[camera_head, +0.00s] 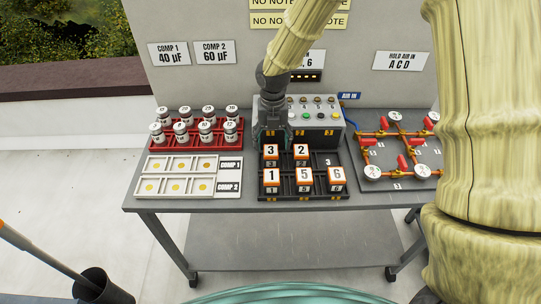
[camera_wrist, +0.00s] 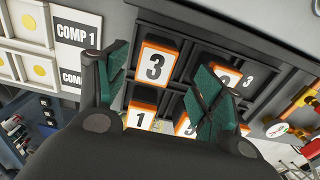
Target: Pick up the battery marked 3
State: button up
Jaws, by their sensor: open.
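The battery marked 3 (camera_head: 271,153) is a black block with an orange-edged white top, in the back left slot of the black rack (camera_head: 310,197). In the wrist view the battery marked 3 (camera_wrist: 155,62) stands between my fingers, closer to the left one. My gripper (camera_head: 272,135) is open and empty, close above and behind the battery in the head view. In the wrist view my gripper (camera_wrist: 165,85) has its two green-padded fingers spread wide. I cannot tell whether a finger touches the battery.
Battery 2 (camera_head: 301,151) is to the right of battery 3. Batteries 1 (camera_head: 271,176), 5 (camera_head: 305,176) and 6 (camera_head: 336,174) fill the front row. A grey control box (camera_head: 318,125) stands behind. A red rack (camera_head: 232,138) of canisters is left, red-valved piping (camera_head: 403,148) right.

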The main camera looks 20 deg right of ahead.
aim_at(271, 150)
jog(key=shift+a+f+p, duration=0.15)
jog(key=shift+f+p, duration=0.4)
jog(key=shift+f, duration=1.1)
jog(key=shift+a+f+p, duration=0.1)
jog(key=shift+f+p, duration=0.4)
jog(key=shift+f, duration=1.1)
jog(key=shift+c, duration=0.4)
jog(key=c, duration=1.3)
jog(key=shift+o, duration=0.2)
jog(key=shift+r, duration=0.1)
